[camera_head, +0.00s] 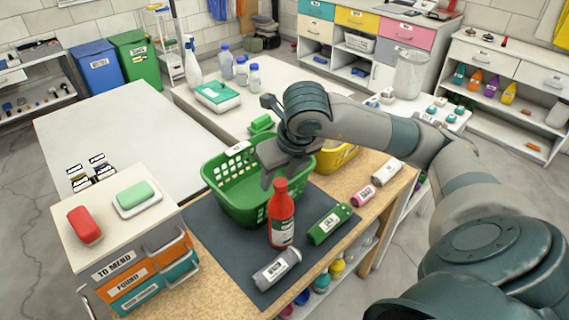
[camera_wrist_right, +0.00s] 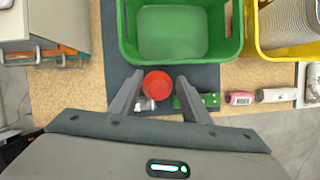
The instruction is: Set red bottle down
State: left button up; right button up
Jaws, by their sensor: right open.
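The red bottle (camera_head: 281,215) stands upright on the dark mat (camera_head: 222,243), in front of the green basket (camera_head: 240,208). Its round red top (camera_wrist_right: 157,82) shows from above in the right wrist view. My right gripper (camera_head: 279,172) is just above and behind the bottle's top in the head view. In the wrist view the right gripper (camera_wrist_right: 158,93) is open, its two fingers on either side of the bottle top with gaps visible. Whether the bottle's base is fully flat on the mat is hard to tell. My left gripper is not in view.
A green bottle (camera_head: 330,223) and a grey bottle (camera_head: 277,270) lie on the mat near the red one. A pink bottle (camera_head: 362,195) and a white one (camera_head: 386,172) lie to the right. A yellow basket (camera_head: 345,158) is behind. A drawer unit (camera_head: 127,227) stands left.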

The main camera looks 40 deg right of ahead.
jog(key=v, duration=0.6)
jog(key=shift+r, duration=0.35)
jog(key=shift+s, duration=0.15)
